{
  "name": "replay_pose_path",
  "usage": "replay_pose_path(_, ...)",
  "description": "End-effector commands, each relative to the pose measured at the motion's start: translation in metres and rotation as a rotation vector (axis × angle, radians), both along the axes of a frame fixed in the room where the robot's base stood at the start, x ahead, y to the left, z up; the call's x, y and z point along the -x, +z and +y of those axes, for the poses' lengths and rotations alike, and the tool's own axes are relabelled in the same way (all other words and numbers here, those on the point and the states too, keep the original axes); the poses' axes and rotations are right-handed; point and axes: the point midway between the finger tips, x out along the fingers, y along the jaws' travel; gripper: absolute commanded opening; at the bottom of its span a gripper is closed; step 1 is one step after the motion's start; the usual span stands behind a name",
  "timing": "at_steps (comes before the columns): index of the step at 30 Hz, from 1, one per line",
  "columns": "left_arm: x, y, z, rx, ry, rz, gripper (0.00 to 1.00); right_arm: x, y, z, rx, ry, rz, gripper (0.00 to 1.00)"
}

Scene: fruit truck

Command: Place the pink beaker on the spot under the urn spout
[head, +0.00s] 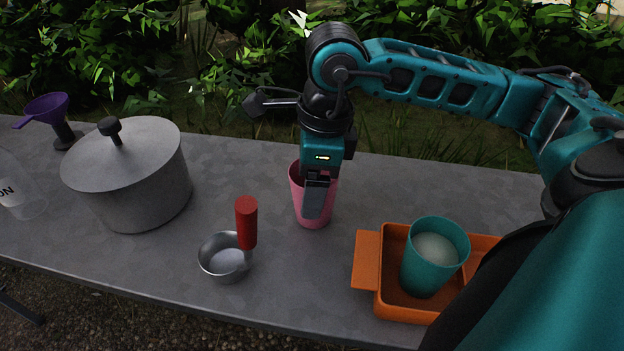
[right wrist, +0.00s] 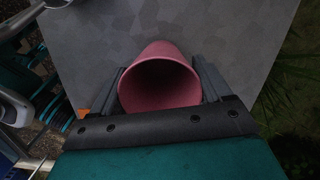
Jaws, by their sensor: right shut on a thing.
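The pink beaker (head: 314,207) stands upright at the middle of the grey counter (head: 330,280) in the head view. My right gripper (head: 317,190) comes down over it from above and is shut on it. In the right wrist view the beaker (right wrist: 162,82) shows its open, empty-looking mouth between the two fingers of my right gripper (right wrist: 160,90). I cannot tell whether its base touches the counter. I see no urn with a spout and no marked spot. My left gripper is not in view.
Left of the beaker are a steel ladle (head: 224,258) with a red handle, a lidded grey pot (head: 135,185), a purple funnel (head: 47,108) and a clear container (head: 20,195). An orange tray (head: 366,262) holding a teal cup (head: 425,270) is at the right.

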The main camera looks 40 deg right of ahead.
Motion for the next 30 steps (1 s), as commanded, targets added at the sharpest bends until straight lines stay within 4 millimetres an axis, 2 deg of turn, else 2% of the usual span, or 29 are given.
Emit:
replay_pose_path(4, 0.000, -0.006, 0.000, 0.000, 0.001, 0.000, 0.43, 0.000, -0.005, 0.000, 0.000, 0.000, 0.000, 0.44)
replay_pose_path(5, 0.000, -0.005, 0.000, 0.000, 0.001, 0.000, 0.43, 0.000, -0.003, 0.000, 0.000, 0.000, 0.000, 0.80)
replay_pose_path(11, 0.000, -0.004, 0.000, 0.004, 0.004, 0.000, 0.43, 0.000, -0.003, 0.000, 0.000, 0.000, 0.000, 0.99)
replay_pose_path(18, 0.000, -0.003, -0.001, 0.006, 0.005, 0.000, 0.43, 0.000, -0.002, 0.000, 0.000, 0.000, 0.000, 1.00)
replay_pose_path(22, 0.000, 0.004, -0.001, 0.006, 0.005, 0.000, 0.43, 0.000, 0.005, 0.000, -0.001, 0.000, -0.001, 1.00)
replay_pose_path(26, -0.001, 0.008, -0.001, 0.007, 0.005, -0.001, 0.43, 0.001, 0.027, -0.003, 0.001, -0.002, -0.006, 1.00)
replay_pose_path(30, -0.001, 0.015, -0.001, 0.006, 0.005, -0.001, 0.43, 0.003, 0.059, -0.006, -0.001, -0.002, -0.005, 1.00)
